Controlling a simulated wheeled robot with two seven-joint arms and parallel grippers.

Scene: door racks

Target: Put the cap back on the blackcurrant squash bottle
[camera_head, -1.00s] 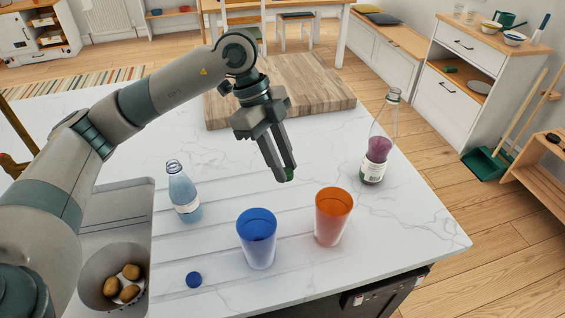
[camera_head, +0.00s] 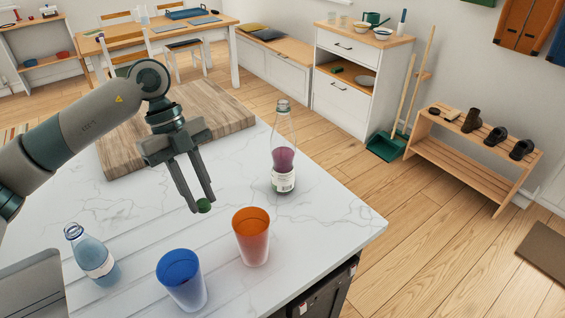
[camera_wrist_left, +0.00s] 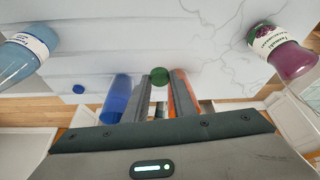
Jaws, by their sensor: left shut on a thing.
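The blackcurrant squash bottle (camera_head: 284,158), clear with purple liquid and a white label, stands upright on the marble counter with its mouth uncovered. It also shows at the right of the left wrist view (camera_wrist_left: 290,58). My left gripper (camera_head: 203,205) is shut on a small green cap (camera_head: 204,205), held at its fingertips. The cap also shows between the fingers in the left wrist view (camera_wrist_left: 159,76). In the head view the gripper is left of the bottle and apart from it. My right gripper is not in view.
An orange cup (camera_head: 251,238) and a blue cup (camera_head: 182,280) stand near the counter's front edge. A bottle of pale blue liquid (camera_head: 93,256) is at the left. A blue cap (camera_wrist_left: 78,89) lies on the counter. A wooden board (camera_head: 225,118) lies behind the gripper.

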